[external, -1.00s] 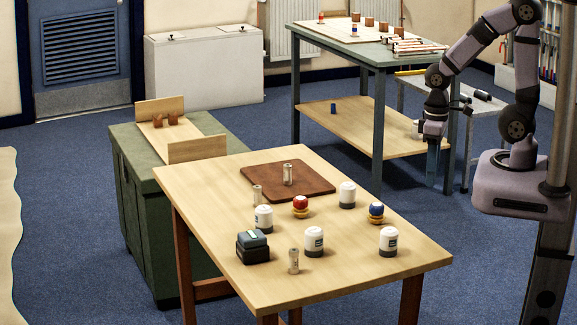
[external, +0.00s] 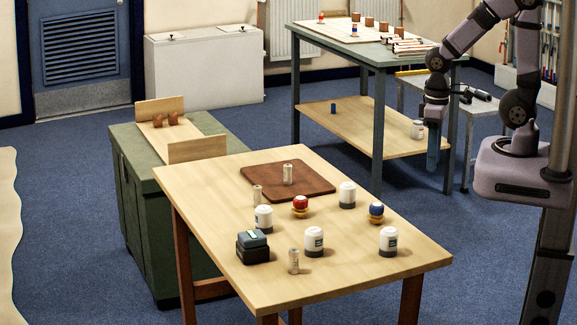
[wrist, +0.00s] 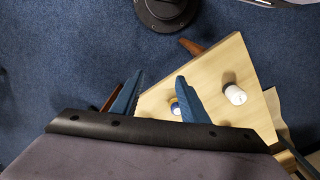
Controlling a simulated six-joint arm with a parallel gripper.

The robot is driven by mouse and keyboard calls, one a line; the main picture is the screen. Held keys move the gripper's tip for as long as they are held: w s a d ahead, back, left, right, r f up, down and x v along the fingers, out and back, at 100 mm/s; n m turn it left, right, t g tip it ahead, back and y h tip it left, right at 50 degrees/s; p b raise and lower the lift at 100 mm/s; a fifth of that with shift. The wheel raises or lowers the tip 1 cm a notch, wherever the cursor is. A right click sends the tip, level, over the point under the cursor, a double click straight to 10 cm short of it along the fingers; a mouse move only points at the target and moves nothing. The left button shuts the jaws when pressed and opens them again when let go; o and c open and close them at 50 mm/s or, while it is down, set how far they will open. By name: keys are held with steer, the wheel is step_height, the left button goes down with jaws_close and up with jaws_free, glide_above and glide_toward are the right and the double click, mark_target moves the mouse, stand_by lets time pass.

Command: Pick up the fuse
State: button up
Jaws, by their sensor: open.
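Three small pale cylinders that look like fuses stand upright on the wooden table (external: 400,262) in the external view. One fuse (external: 287,174) is on the brown mat (external: 318,186), another (external: 257,193) is by the mat's near left edge, and a third (external: 294,261) is near the front edge. I cannot tell which one the task means. My gripper (external: 433,172) hangs beyond the table's right side, apart from all of them. In the wrist view my gripper (wrist: 159,76) shows two blue fingers spread apart with nothing between them. No fuse is clear there.
Several white jars (external: 314,242), a red knob (external: 300,205), a blue knob (external: 376,212) and a dark box (external: 252,247) crowd the table. A green cabinet (external: 130,163) adjoins its left side. A taller shelved table (external: 375,150) stands behind.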

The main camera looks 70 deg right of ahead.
step_height(320, 180, up, 5)
steer(key=w+a+f+n+t+h+b, duration=0.1)
steer(key=w+f+n+h+b, duration=0.2)
steer(key=w+n+b, duration=0.3)
steer(key=w+a+f+n+t+h+b, duration=0.1)
steer(key=w+f+n+t+h+b, duration=0.2)
steer(key=w+n, duration=0.4)
step_height(320, 180, up, 5)
steer(key=n+t+y+b, duration=0.4)
steer(key=n+t+b, duration=1)
steer(key=n, duration=0.8)
glide_above(294, 261)
steer(key=s, duration=0.3)
steer(key=f, duration=1)
steer(key=f+p, duration=0.1)
steer(key=f, duration=0.5)
steer(key=shift+d, duration=0.4)
steer(key=shift+w+d+f, duration=0.1)
steer(key=shift+w, duration=1.1)
steer(key=shift+w+d+f, duration=0.1)
steer(key=shift+w+d, duration=0.05)
steer(key=shift+w, duration=1.1)
steer(key=shift+w+d+f, duration=0.1)
steer(key=shift+w, duration=1.1)
